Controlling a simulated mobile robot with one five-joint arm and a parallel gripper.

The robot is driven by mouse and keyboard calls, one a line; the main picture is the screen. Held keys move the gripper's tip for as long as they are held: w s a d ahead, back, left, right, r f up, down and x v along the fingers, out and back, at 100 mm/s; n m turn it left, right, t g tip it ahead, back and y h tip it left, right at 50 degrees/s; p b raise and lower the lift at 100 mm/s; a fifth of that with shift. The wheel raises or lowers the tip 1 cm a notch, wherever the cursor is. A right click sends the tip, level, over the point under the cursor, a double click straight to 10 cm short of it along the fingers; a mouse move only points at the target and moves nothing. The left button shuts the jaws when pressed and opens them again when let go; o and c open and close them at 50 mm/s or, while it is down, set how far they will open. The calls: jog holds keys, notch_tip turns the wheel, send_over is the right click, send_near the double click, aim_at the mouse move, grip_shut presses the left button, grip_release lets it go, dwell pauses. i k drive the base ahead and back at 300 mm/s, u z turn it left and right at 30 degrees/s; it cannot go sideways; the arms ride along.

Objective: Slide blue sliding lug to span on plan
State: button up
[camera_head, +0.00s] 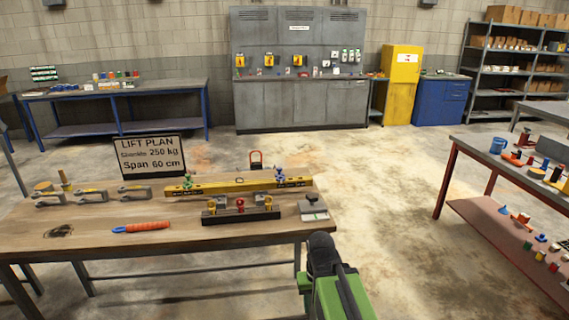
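The lift plan sign (152,156) stands at the back left of the wooden table and reads "Span 60 cm", with a 250 kg line above. A yellow beam (230,187) with dark scale marks lies across the table. A small blue lug (279,175) sits on the beam toward its right end. My gripper (321,244) is a dark shape at the table's front right corner, in front of and below the beam, apart from both lugs. Its fingers cannot be made out.
A rack (240,212) with red and yellow knobs stands in front of the beam. A grey block (313,210) is right of it. An orange-handled tool (141,227) and several grey shackles (90,196) lie left. Floor is clear between this table and the right bench (470,150).

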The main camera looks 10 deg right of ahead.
aim_at(280, 175)
jog(key=i, duration=0.85)
jog(key=u, duration=0.05)
